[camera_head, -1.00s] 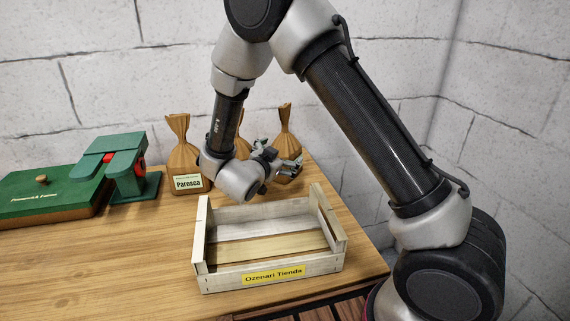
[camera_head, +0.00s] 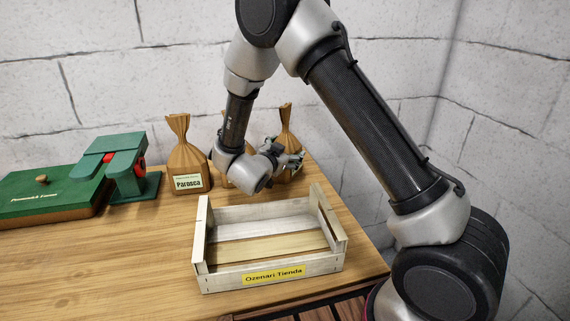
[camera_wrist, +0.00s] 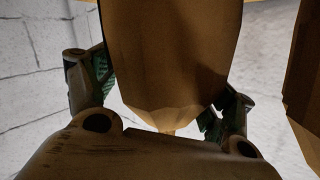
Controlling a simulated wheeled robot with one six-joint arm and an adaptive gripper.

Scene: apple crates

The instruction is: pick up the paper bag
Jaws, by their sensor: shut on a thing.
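Three brown paper bags with twisted tops stand on the wooden table in the head view. The left bag (camera_head: 185,150) bears a "Parosca" label. The middle bag (camera_head: 226,126) is mostly hidden behind my wrist. The right bag (camera_head: 286,120) stands upright near the table's back right, its lower part partly covered by my gripper (camera_head: 288,160). My gripper is shut on the right bag. In the wrist view this bag (camera_wrist: 175,60) fills the space between my two fingers, and another bag (camera_wrist: 305,85) shows at the right edge.
An open wooden crate (camera_head: 275,271) labelled "Ozenari Tienda" stands in front of my gripper, empty. A green box (camera_head: 52,193) and a green and red device (camera_head: 125,172) are at the left. A brick wall is close behind. The table's front left is clear.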

